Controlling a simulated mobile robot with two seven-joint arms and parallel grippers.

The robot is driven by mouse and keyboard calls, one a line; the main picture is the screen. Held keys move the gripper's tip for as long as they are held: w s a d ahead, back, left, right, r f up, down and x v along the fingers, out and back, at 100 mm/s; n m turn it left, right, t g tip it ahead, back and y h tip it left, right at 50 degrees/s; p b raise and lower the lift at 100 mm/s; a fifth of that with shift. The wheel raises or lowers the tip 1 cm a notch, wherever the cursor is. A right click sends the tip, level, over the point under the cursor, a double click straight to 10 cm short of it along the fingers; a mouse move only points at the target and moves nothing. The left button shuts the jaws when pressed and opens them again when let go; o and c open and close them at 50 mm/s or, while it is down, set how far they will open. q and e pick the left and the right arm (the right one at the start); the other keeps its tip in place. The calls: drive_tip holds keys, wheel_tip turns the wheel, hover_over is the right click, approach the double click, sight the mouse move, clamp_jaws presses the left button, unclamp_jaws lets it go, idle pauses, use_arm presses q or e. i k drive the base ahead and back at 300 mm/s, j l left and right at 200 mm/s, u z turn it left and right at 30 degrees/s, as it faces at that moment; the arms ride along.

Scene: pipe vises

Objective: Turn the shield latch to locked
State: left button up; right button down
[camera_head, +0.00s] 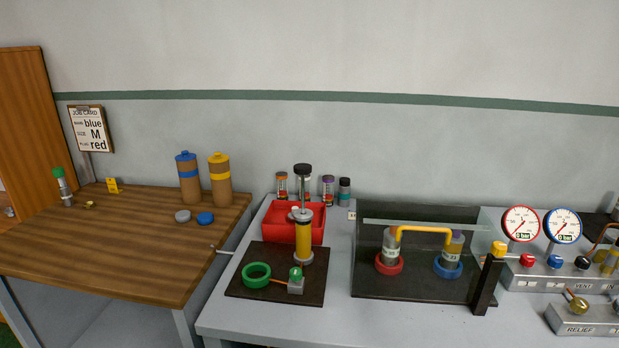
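A clear shield with a pale top edge (420,225) stands over the dark vise tray (428,289) on the grey bench. A dark post (486,286) stands at the tray's right front corner. A yellow block (499,248) sits at the top of this post and looks like the shield latch. I cannot tell which way it is turned or whether it is locked. Neither of my grippers is in view.
Behind the shield, two cylinders stand in a red ring (389,266) and a blue ring (447,269), joined by a yellow pipe (424,230). Right of the post is a valve panel (546,276) with two gauges. A pump (303,238) stands left of the tray.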

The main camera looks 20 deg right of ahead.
sight(498, 249)
drive_tip(key=z, duration=1.8)
